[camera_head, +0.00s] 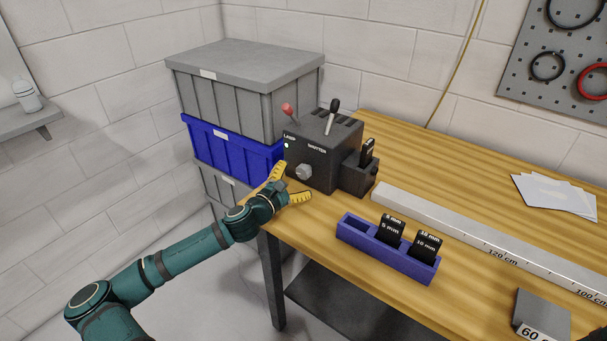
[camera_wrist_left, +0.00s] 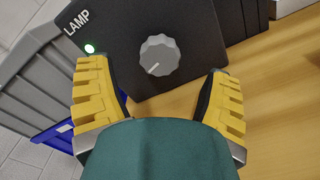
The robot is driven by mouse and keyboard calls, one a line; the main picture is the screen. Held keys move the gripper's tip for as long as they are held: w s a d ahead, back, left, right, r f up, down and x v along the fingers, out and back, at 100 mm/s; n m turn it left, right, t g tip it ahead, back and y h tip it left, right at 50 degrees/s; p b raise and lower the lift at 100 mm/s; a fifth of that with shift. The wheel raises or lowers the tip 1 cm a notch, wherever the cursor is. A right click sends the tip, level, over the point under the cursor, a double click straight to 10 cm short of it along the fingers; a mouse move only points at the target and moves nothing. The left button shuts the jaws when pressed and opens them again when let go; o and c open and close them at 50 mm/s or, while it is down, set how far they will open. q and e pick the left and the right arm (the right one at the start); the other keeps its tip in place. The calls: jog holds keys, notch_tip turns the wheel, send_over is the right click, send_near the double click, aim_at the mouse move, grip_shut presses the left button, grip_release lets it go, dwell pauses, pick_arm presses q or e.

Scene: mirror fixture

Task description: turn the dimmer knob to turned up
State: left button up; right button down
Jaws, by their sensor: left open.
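The dimmer knob (camera_head: 304,172) is a grey ribbed dial on the front of a black control box (camera_head: 322,150) at the table's far left corner. In the left wrist view the knob (camera_wrist_left: 159,55) has a white pointer line toward its lower left. A green light (camera_wrist_left: 89,48) glows beside the word LAMP. My left gripper (camera_head: 290,184) is open with yellow fingers, just in front of the box. In the wrist view its fingers (camera_wrist_left: 165,95) are spread, with the knob beyond and between them, apart from both. My right gripper does not show.
A red-tipped lever (camera_head: 288,108) and a black-tipped lever (camera_head: 333,106) stand on the box. A blue holder (camera_head: 357,239) with dark labelled pieces and a long metal rail (camera_head: 450,221) lie on the table. Stacked crates (camera_head: 240,95) stand behind left.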

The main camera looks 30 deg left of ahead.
aim_at(301, 174)
pick_arm(q)
jog(key=shift+w+d, duration=0.15)
jog(key=shift+w, duration=2.05)
jog(key=c, duration=1.2)
